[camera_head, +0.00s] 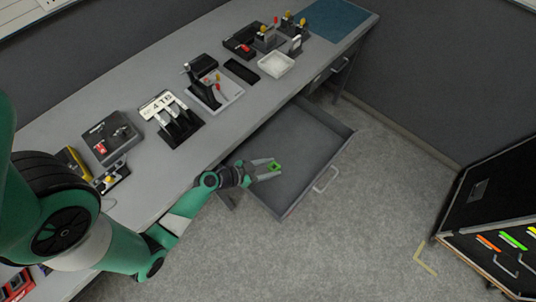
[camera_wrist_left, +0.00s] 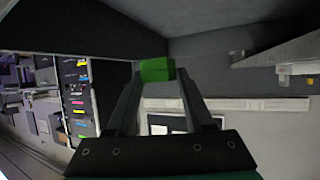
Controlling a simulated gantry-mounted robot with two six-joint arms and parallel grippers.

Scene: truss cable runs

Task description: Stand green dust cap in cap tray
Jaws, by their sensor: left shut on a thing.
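The green dust cap (camera_head: 275,166) is a small block between the fingertips of my left gripper (camera_head: 267,168), which is shut on it. They are over the left part of the open grey drawer (camera_head: 322,152). In the left wrist view the cap (camera_wrist_left: 157,70) shows as a bright green block at the fingertips. A small white tray (camera_head: 277,65) stands on the bench at the back; I cannot tell for sure that it is the cap tray. My right gripper is not in view.
The grey bench (camera_head: 235,120) carries a black stand on a white base (camera_head: 214,95), a connector holder (camera_head: 172,118) and a grey box (camera_head: 111,137). A blue mat (camera_head: 337,24) lies at the far end. A black case (camera_head: 500,215) stands at right.

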